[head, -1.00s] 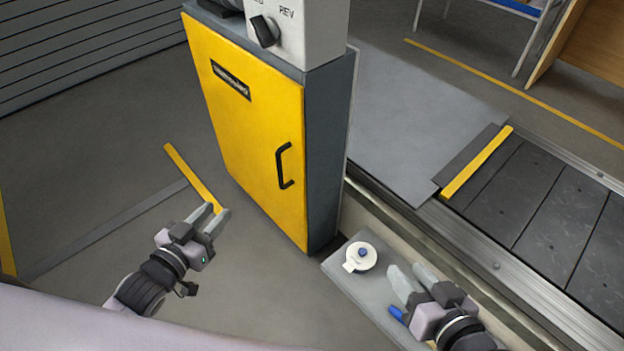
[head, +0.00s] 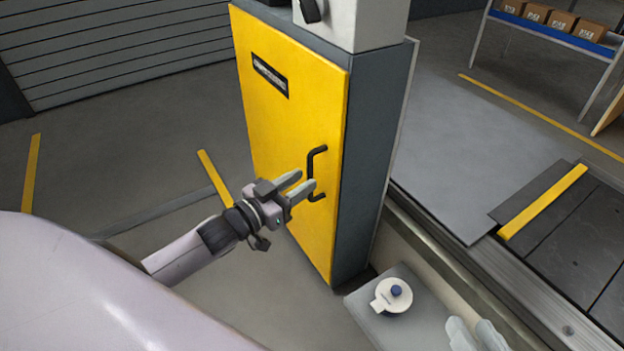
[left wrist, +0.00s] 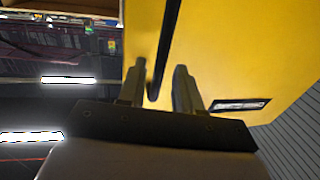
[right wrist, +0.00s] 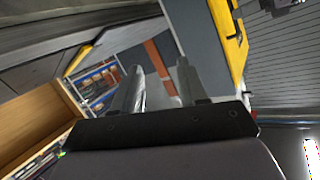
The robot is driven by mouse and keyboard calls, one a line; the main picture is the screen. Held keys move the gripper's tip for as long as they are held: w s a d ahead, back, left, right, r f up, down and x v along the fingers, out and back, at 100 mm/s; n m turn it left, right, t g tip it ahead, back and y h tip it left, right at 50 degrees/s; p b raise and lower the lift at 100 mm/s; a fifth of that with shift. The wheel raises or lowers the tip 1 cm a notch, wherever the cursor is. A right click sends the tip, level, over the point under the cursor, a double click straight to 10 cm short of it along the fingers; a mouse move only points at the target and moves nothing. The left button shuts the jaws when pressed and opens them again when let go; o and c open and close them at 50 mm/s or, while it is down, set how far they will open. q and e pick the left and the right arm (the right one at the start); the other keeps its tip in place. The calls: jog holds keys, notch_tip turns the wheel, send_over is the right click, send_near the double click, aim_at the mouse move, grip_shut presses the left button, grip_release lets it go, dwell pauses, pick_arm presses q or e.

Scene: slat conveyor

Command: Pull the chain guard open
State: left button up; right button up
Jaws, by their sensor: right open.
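The chain guard appears as a yellow door (head: 285,130) on a dark grey cabinet; it looks shut. Its black bar handle (head: 311,160) is near the door's right edge. My left gripper (head: 307,180) is open at the handle's lower half. In the left wrist view the handle (left wrist: 166,45) runs between the two spread fingers (left wrist: 160,68), which do not close on it. The yellow door (left wrist: 225,50) fills much of that view. My right gripper (head: 471,322) is open and empty at the bottom of the head view, away from the door.
A grey bench (head: 425,302) with a white round tape-like item (head: 391,296) stands right of the cabinet, beside the conveyor (head: 570,225). A grey control box (head: 355,22) tops the cabinet. Open floor (head: 150,150) lies left of the door.

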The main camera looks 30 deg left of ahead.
aim_at(310, 197)
pick_arm(q)
jog(key=shift+b+x, duration=0.5)
jog(key=shift+x, duration=1.25)
grip_shut()
